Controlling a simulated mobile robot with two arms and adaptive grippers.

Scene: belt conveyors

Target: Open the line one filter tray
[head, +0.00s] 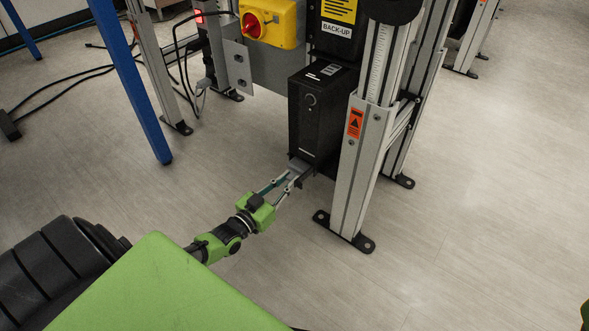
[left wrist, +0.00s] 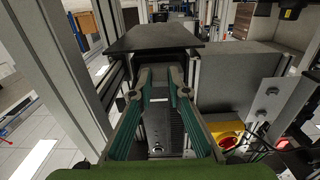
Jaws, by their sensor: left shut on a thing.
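The black box (head: 318,112), under a label reading "BACK-UP", is mounted beside a metal post. A small grey part (head: 298,167) shows at its lower front edge; I take this to be the handle of the filter tray, but the fingers partly cover it. My left gripper (head: 293,175) reaches the part from below left, shut on it. In the left wrist view, the two fingers (left wrist: 160,78) close in front of a dark housing, under a dark flat panel (left wrist: 150,36). I cannot tell how far the tray is out. My right gripper is not in view.
A metal post (head: 365,165) with a warning sticker stands right of the box, on a black foot (head: 343,232). A yellow switch box (head: 268,22) with a red knob is above left. A blue leg (head: 133,80) stands further left. The floor in front is clear.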

